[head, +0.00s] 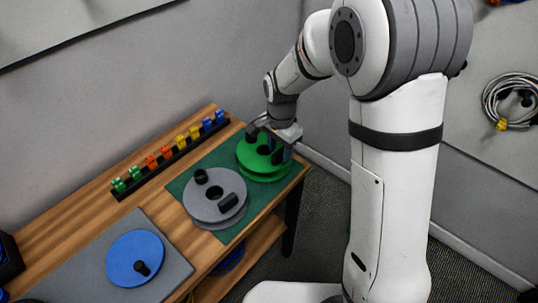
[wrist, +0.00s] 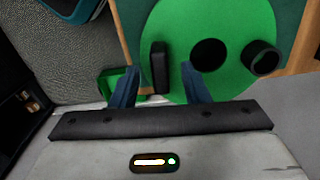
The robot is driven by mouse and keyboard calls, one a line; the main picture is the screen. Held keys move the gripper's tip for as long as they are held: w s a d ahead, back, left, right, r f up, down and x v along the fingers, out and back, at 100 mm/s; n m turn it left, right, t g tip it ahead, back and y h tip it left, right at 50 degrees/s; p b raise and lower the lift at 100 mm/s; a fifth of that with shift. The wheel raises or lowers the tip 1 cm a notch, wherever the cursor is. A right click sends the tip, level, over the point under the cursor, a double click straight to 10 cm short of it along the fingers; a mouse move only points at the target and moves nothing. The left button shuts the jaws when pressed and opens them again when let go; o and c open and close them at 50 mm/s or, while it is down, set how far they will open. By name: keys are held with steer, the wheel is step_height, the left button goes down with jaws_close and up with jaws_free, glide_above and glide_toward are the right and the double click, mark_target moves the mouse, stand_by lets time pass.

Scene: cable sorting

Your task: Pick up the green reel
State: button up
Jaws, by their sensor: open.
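The green reel (head: 264,173) lies flat on the green mat at the right end of the bench. It has a dark centre hole, a round black knob and a black block grip (wrist: 158,60). My gripper (head: 268,148) is over the reel, pointing down, and hides part of it. In the wrist view the green reel (wrist: 205,20) fills the upper middle. The two blue-grey fingers of my gripper (wrist: 159,74) are apart, with the block grip showing between them. I cannot tell how far the fingertips are above the reel.
A grey reel (head: 205,208) lies left of the green one on the green mat (head: 178,187). A blue reel (head: 130,250) lies on a grey mat (head: 172,279). A rack of coloured clips (head: 165,158) runs along the wall side. The bench edge is close to the green reel.

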steer(key=shift+f, duration=0.75)
steer(key=shift+c, duration=0.3)
jaws_close()
